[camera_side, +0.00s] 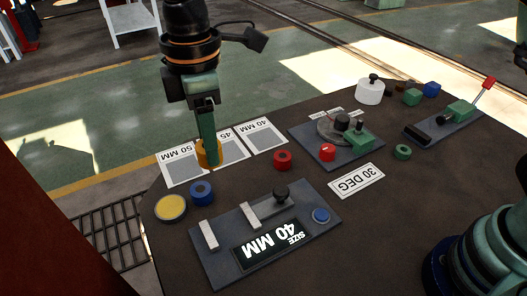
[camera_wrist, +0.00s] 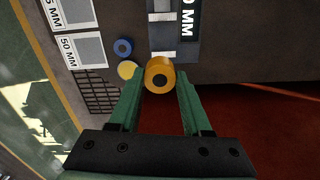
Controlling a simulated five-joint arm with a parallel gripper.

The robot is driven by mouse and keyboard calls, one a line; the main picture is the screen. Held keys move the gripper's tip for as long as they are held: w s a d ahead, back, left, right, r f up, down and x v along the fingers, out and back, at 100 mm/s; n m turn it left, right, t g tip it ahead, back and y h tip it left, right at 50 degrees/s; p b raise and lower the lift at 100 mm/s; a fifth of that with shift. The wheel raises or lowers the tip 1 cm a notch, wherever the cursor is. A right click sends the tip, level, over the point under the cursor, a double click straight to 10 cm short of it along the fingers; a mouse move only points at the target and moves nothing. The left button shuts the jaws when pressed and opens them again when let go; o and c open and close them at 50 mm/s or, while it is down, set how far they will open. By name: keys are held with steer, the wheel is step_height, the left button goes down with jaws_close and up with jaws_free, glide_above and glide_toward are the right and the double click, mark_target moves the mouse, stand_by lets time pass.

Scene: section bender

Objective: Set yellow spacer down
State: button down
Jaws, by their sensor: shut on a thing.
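The yellow spacer (camera_side: 212,156) is a short orange-yellow ring at the tip of my gripper (camera_side: 209,146), in front of the label cards in the side view. In the wrist view the yellow spacer (camera_wrist: 160,72) sits between the two green fingers of my gripper (camera_wrist: 160,88), with its dark bore facing the camera. My gripper is shut on it. The spacer appears to be held above the table. The cards read 50 MM (camera_side: 178,172), 45 MM (camera_side: 236,150) and 40 MM (camera_side: 263,136); the fingers and spacer cover part of the cards.
A blue spacer (camera_side: 202,192), a yellow disc (camera_side: 171,207) and a red spacer (camera_side: 283,160) stand nearby. The gauge plate (camera_side: 325,225) has a display reading 40 MM (camera_side: 270,245). The bender (camera_side: 335,130) and a 30 DEG card (camera_side: 357,181) are to the right.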

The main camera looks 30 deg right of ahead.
steer(key=w+d, duration=1)
step_height(320, 180, down, 16)
steer(key=shift+r, duration=0.15)
steer(key=shift+f, duration=2.4)
steer(key=shift+f, duration=0.1)
steer(key=shift+c, duration=1.7)
jaws_free()
